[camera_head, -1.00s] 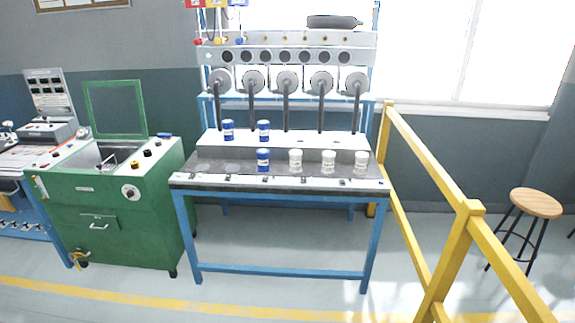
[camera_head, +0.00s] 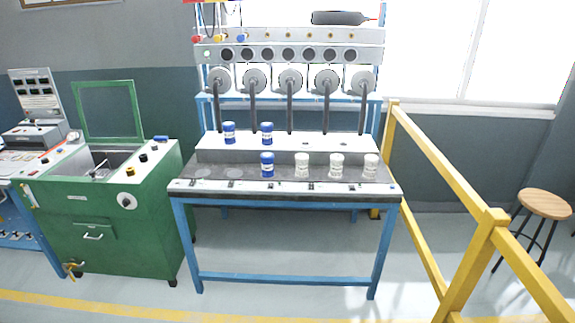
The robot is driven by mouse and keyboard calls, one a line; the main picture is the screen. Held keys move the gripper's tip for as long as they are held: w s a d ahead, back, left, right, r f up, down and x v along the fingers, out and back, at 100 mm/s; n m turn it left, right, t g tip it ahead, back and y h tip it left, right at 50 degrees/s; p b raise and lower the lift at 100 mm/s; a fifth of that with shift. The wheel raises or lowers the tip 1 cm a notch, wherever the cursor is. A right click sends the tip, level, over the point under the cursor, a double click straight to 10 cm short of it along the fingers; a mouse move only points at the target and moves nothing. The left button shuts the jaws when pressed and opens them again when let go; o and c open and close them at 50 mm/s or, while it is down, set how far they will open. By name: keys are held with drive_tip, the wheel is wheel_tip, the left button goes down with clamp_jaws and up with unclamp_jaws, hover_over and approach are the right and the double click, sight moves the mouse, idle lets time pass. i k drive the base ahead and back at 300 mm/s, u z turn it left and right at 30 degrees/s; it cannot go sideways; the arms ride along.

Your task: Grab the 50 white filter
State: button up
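Three white filters stand upright in the front row on the blower bench (camera_head: 285,187): a left one (camera_head: 302,165), a middle one (camera_head: 336,166) and a right one (camera_head: 370,167). Their labels are too small to read, so I cannot tell which is the 50. A blue filter (camera_head: 267,165) stands left of them in the same row. Two more blue filters, one at the left (camera_head: 229,133) and one beside it (camera_head: 267,133), stand on the raised grey step behind. My gripper is not in view.
A yellow railing (camera_head: 440,170) runs along the bench's right side, with a wooden stool (camera_head: 544,204) beyond it. A green machine (camera_head: 110,215) stands close on the left. Vertical tubes (camera_head: 290,108) rise behind the filters. The floor before the bench is clear.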

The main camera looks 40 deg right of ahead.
sight(301, 167)
drive_tip(key=u, duration=0.05)
drive_tip(key=i, duration=1.15)
drive_tip(key=z, duration=0.3)
